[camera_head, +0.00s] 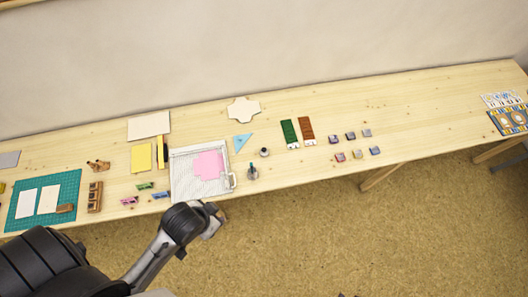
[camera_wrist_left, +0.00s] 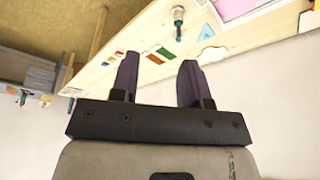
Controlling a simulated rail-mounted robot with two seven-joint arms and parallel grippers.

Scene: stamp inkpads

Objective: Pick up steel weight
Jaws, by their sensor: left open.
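A small grey, knobbed object that looks like the steel weight (camera_head: 264,152) stands on the wooden table, right of the white tray. A small dark-teal upright item (camera_head: 252,172) stands just in front of it, near the table's front edge. My left gripper (camera_head: 215,222) is off the front edge of the table, below the tray in the head view. In the left wrist view its two dark fingers (camera_wrist_left: 158,82) are spread with nothing between them. A grey upright object (camera_wrist_left: 178,14) shows beyond the fingers there; I cannot tell which of the two it is. My right gripper is not in view.
The white tray (camera_head: 176,178) holds a pink sheet. A blue triangle (camera_head: 243,142), green (camera_head: 289,132) and brown (camera_head: 306,128) strips and several small blocks lie around. A green mat (camera_head: 68,188) is at the left. The table's right part is mostly clear.

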